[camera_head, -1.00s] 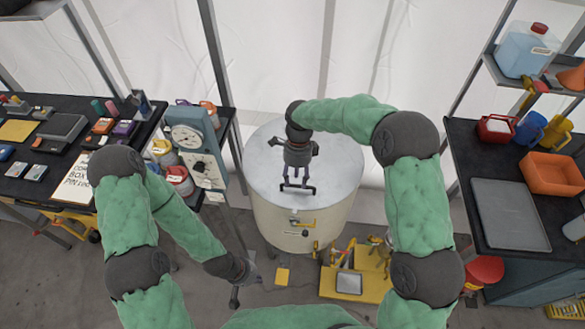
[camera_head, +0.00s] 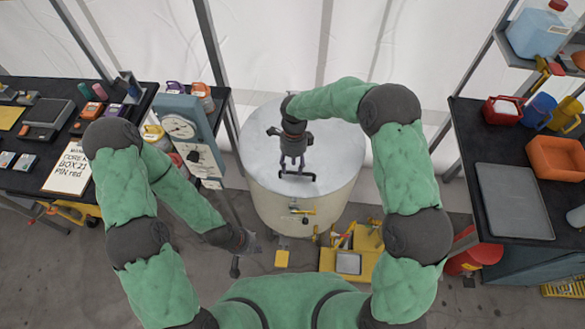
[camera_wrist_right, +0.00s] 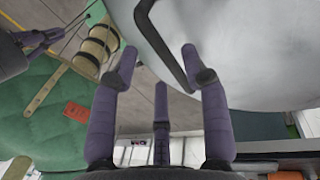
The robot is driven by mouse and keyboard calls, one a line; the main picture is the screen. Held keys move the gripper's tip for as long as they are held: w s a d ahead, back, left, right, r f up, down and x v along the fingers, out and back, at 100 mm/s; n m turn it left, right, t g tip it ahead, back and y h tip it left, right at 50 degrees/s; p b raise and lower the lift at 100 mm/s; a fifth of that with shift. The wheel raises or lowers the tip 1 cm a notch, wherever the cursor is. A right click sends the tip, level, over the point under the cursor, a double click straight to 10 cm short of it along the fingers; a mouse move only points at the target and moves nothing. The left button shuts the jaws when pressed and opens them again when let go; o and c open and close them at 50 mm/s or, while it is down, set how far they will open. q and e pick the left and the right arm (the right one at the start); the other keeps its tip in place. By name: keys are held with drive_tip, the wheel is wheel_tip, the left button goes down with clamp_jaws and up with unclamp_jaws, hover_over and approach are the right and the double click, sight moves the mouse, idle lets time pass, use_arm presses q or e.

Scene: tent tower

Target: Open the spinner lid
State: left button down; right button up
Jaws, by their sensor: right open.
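The spinner (camera_head: 310,215) is a pale drum standing in the middle of the head view. Its flat grey lid (camera_head: 335,150) lies shut on top, with a black bar handle (camera_head: 297,176) near the front. My right gripper (camera_head: 293,165) is over the lid, fingers pointing down just behind the handle. In the right wrist view the right gripper (camera_wrist_right: 158,60) is open and empty, and the handle (camera_wrist_right: 165,40) passes near its fingertips. Whether they touch is unclear. A latch (camera_head: 301,211) shows on the drum's front. My left gripper (camera_head: 243,252) hangs low at the drum's left, its jaw state unclear.
A dark table (camera_head: 30,180) with boxes and a paper sign is on the left, beside a grey gauge panel (camera_head: 188,135). A right-hand bench holds a grey tray (camera_head: 512,200) and orange bin (camera_head: 556,157). A yellow floor tray (camera_head: 350,262) sits before the drum.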

drive_tip(key=shift+s+f, duration=0.15)
drive_tip(key=shift+f, duration=0.75)
clamp_jaws()
drive_tip(key=shift+r, duration=0.1)
